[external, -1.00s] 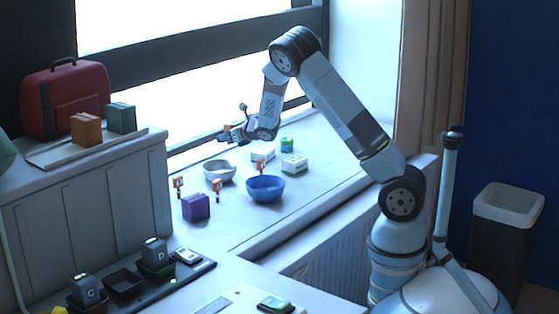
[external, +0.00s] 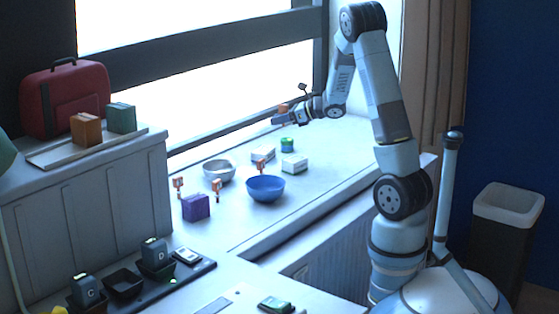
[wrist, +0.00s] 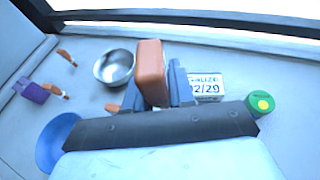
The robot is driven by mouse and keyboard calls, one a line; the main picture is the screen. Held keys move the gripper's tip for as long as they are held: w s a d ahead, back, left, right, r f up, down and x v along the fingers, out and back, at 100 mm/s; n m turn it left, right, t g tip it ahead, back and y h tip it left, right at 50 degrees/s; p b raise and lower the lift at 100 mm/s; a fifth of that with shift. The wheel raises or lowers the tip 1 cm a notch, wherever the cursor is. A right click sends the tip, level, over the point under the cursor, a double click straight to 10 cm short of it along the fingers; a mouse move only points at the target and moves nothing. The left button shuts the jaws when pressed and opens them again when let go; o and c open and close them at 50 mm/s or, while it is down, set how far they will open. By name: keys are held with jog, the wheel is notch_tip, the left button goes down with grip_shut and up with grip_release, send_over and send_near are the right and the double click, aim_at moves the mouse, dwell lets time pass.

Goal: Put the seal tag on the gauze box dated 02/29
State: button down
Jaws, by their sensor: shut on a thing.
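My gripper (external: 280,117) is shut on an orange seal tag (wrist: 151,72), held above the sill near the window. The tag also shows at the fingertips in the external view (external: 284,107). In the wrist view a white gauze box (wrist: 207,86) reading "Gauze 02/29" lies below, just right of the fingers, apart from the tag. In the external view two white boxes, one farther back (external: 263,153) and one nearer (external: 294,165), lie on the sill; their print is too small to read. The far one's place between silver bowl and green jar fits the 02/29 box.
A silver bowl (external: 219,170), a blue bowl (external: 265,188), a green-lidded jar (external: 287,145) and a purple box (external: 196,206) stand on the sill. Other orange-topped pieces (external: 178,184) stand near the purple box. The window frame runs close behind my gripper.

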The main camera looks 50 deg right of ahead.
jog(key=shift+s+d+r, duration=0.1)
jog(key=shift+s+r, duration=0.1)
jog(key=shift+s, duration=0.45)
jog(key=w+d+f, duration=0.2)
jog(key=w+f, duration=0.2)
jog(key=w, duration=0.5)
send_over(260, 149)
jog(key=f, duration=0.5)
jog(key=shift+s+a+f, duration=0.1)
jog(key=shift+s+f, duration=0.05)
jog(key=shift+s, duration=0.1)
jog(key=shift+w+f, duration=0.25)
jog(key=shift+f, duration=1.55)
jog(key=shift+f, duration=0.1)
jog(key=c, duration=1)
grip_release()
jog(key=shift+o, duration=0.2)
